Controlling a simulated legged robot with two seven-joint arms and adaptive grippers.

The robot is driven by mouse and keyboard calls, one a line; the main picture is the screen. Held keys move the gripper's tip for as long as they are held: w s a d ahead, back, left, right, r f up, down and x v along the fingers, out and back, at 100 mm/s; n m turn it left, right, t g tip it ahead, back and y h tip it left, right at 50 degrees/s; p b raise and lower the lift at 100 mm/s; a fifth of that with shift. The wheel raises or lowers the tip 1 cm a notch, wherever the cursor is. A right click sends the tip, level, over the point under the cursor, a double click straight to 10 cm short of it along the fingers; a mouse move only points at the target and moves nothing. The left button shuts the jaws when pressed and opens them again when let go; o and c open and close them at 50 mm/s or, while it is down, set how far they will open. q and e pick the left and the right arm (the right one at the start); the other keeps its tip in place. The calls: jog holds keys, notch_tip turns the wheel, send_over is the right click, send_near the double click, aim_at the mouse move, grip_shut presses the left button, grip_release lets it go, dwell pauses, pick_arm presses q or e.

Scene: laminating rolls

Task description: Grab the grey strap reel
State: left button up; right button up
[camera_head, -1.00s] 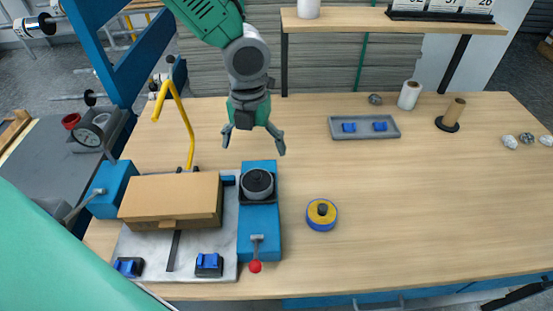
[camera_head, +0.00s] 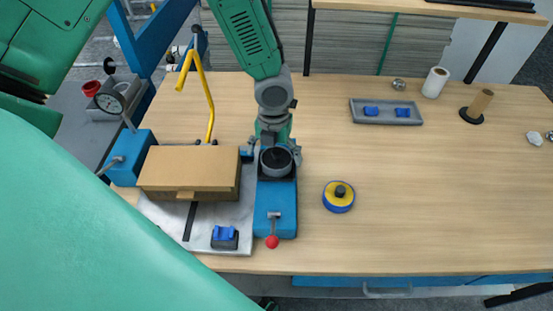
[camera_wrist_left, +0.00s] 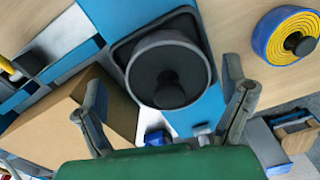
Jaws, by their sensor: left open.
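The grey strap reel (camera_head: 276,161) is a dark, round reel seated on the blue block at the right of the strapping fixture. In the left wrist view the reel (camera_wrist_left: 170,75) fills the upper middle, with a dark knob at its centre. My left gripper (camera_head: 275,149) is right at the reel, partly covering its far side. In the wrist view the left gripper's fingers (camera_wrist_left: 165,98) are spread wide, with the reel ahead of and between them. I cannot tell whether they touch it. My right gripper is not in view.
A cardboard box (camera_head: 188,170) stands close left of the reel, with a yellow bent post (camera_head: 209,110) behind it. A red-knobbed lever (camera_head: 272,241) is in front. A blue-and-yellow roll (camera_head: 339,196) lies to the right. A grey tray (camera_head: 386,118) is farther back; the table's right is mostly clear.

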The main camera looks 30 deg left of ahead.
pick_arm(q)
jog(key=shift+a+f, duration=0.3)
jog(key=shift+f, duration=0.4)
jog(key=shift+d+r, duration=0.2)
jog(key=shift+d, duration=0.3)
jog(key=shift+d+r, duration=0.15)
jog(key=shift+d, duration=0.5)
jog(key=c, duration=1.4)
jog(key=shift+a, duration=0.1)
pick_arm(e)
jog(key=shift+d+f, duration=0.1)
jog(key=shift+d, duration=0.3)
